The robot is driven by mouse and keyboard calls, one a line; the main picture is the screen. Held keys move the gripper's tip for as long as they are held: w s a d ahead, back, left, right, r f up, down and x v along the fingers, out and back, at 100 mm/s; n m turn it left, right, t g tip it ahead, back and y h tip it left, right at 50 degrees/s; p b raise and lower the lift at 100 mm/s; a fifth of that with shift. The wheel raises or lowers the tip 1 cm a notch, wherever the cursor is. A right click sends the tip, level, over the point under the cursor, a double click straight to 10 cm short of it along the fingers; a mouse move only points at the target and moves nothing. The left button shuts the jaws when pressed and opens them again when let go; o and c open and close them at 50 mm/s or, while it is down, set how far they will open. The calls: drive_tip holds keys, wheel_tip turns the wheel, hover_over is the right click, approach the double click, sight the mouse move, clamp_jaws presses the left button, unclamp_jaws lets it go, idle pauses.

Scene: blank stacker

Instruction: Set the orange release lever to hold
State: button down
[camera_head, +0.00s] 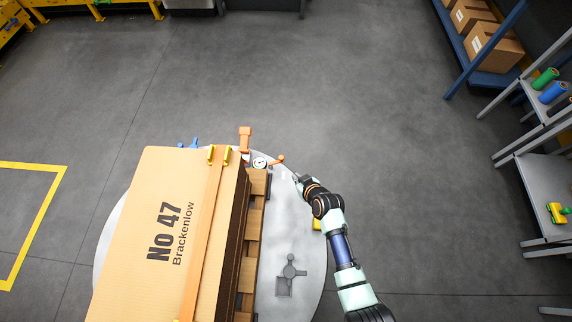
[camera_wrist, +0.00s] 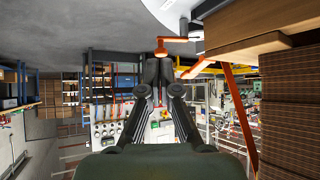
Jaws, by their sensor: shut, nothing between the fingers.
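The orange release lever (camera_head: 276,160) is a small arm with a round end, beside a round dial (camera_head: 260,163) at the far end of the grey round platform (camera_head: 300,255). An orange bar that looks like the lever (camera_wrist: 178,39) shows above my fingertips in the wrist view. My gripper (camera_head: 296,178) is shut and empty, just right of and nearer than the lever in the head view. The fingers also show in the wrist view (camera_wrist: 158,68). They look close to the lever, but I cannot tell whether they touch it. Markings for the lever's positions are too small to read.
A large cardboard stack (camera_head: 150,230) marked No 47 Brackenlow fills the platform's left side, with an orange strap (camera_head: 202,245). An orange post (camera_head: 245,138) stands behind the dial. A grey fitting (camera_head: 290,272) lies on the platform's near right. Floor beyond is clear.

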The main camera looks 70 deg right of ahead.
sight(282, 161)
drive_tip(key=b+x, duration=0.3)
drive_tip(key=x, duration=0.3)
drive_tip(key=shift+w+f, duration=0.1)
drive_tip(key=shift+f, duration=0.3)
drive_tip(key=w+d+b, duration=0.2)
drive_tip(key=w, duration=0.1)
drive_tip(key=shift+d+f, duration=0.1)
drive_tip(key=shift+d, duration=0.15)
drive_tip(key=shift+w+d, duration=0.2)
drive_tip(key=shift+d, duration=0.05)
